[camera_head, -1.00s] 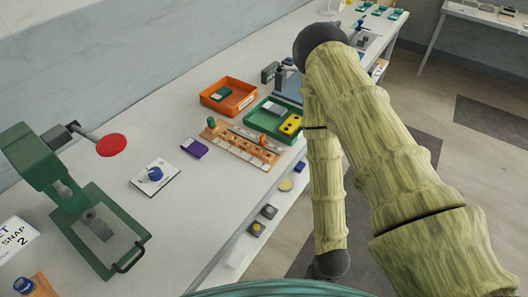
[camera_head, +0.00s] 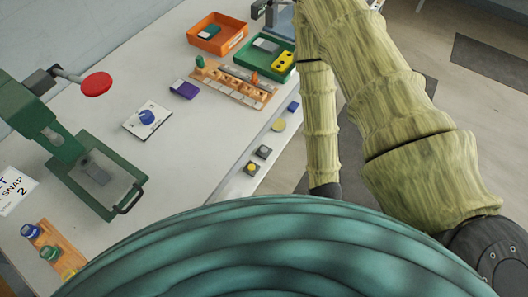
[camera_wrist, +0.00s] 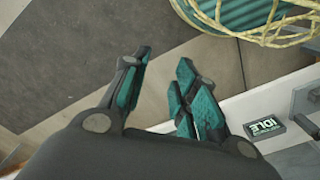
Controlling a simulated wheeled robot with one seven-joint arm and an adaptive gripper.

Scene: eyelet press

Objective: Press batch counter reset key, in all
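Several small controls sit along the bench's front edge in the head view: a blue square one (camera_head: 293,106), a round yellow one (camera_head: 278,125), a grey square one (camera_head: 263,152) and a grey one with a yellow button (camera_head: 251,168). I cannot tell which, if any, is the batch counter reset key. A small dark display reading IDLE (camera_wrist: 265,127) shows upside down at the right in the wrist view. My gripper (camera_wrist: 160,84) is open and empty, its fingers apart over the floor, left of the display. It cannot be made out in the head view.
Open floor lies right of the bench.

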